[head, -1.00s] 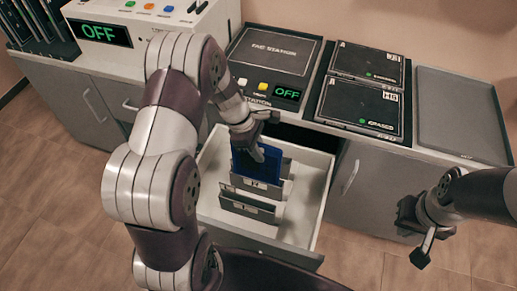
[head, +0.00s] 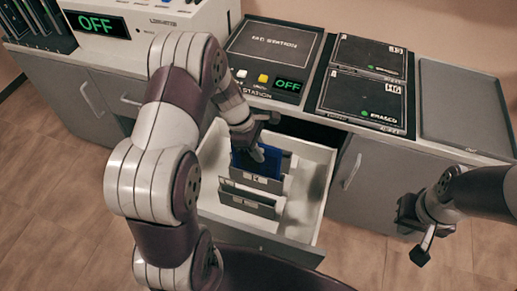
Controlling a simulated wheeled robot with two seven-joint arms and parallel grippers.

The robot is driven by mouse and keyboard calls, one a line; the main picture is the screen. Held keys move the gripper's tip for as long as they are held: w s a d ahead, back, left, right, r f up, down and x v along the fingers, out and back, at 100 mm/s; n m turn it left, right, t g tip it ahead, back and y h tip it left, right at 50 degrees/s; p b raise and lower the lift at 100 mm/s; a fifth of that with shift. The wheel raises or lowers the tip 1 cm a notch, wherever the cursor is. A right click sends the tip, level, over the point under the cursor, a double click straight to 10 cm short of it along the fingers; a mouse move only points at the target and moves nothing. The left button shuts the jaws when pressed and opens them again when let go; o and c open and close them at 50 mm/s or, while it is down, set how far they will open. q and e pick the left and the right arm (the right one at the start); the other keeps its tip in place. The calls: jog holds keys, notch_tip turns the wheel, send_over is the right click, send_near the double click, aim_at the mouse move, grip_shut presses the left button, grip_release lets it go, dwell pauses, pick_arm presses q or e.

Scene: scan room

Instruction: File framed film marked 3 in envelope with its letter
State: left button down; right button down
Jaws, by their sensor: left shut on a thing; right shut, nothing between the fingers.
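My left gripper (head: 255,150) is shut on a blue framed film (head: 258,164), held upright over the open drawer (head: 312,192). The film's lower part is behind or inside the rearmost visible grey envelope (head: 252,189); I cannot tell which. Another grey envelope (head: 246,206) stands in front, nearer the drawer's front. Both carry small light labels, too small to read. No number on the film is readable. My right gripper (head: 413,240) is shut and empty, off to the right above the floor.
Two dark plates (head: 366,98) with green dots lie in a tray on the counter. A grey tray (head: 462,110) is empty at the right. A station with an OFF display (head: 288,87) is behind the drawer; a white machine (head: 150,22) stands at back left.

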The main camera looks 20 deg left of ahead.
aim_at(259, 165)
pick_arm(q)
jog(key=shift+f+b, duration=2.45)
jog(key=shift+f, duration=1.15)
jog(key=c, duration=1.1)
grip_release()
jog(key=shift+o, duration=0.2)
jog(key=shift+r, duration=0.1)
jog(key=p+v, duration=0.3)
jog(key=v, duration=0.9)
jog(key=shift+a+r, duration=0.1)
jog(key=shift+r, duration=0.25)
notch_tip(259, 165, up, 6)
jog(key=p, duration=0.6)
jog(key=shift+r, duration=0.1)
